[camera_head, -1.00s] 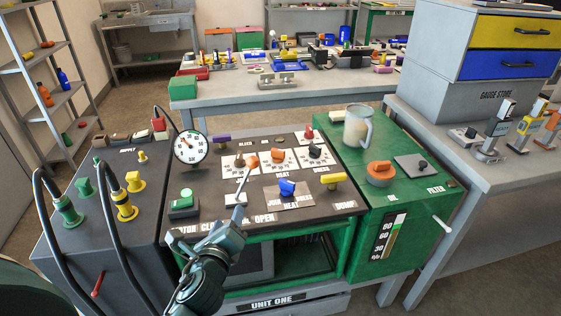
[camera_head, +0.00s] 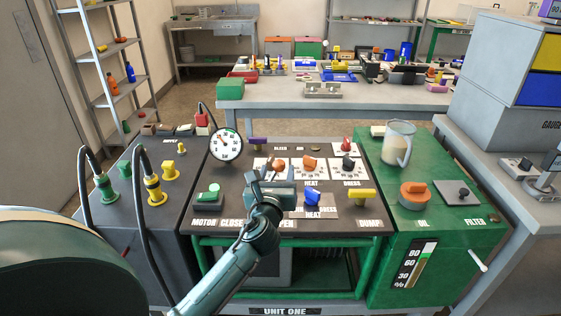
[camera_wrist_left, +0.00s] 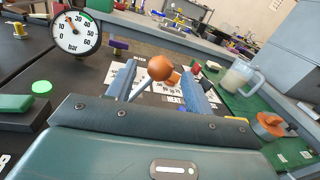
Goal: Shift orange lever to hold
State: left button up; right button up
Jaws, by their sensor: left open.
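The orange lever has a round orange ball (camera_head: 278,166) on a thin metal rod, standing on the dark top panel of the cart. In the left wrist view the orange ball (camera_wrist_left: 160,67) shows between my two finger pads, with its rod slanting down to the left. My left gripper (camera_head: 268,179) is open around the lever; I cannot tell whether a finger touches it. My gripper and forearm hide the lever's base and part of the label row, where CLOSE (camera_head: 232,223) and the end of OPEN show. My right gripper is not in view.
Close by are a pressure gauge (camera_head: 226,145), a green motor button (camera_head: 209,193), a blue knob (camera_head: 312,197), a yellow dump handle (camera_head: 362,194) and an orange heat knob (camera_head: 309,163). A clear jug (camera_head: 397,146) stands on the green section at right.

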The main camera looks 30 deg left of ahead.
aim_at(280, 161)
pick_arm(q)
jog(key=shift+x, duration=2.75)
jog(key=shift+c, duration=0.4)
grip_shut()
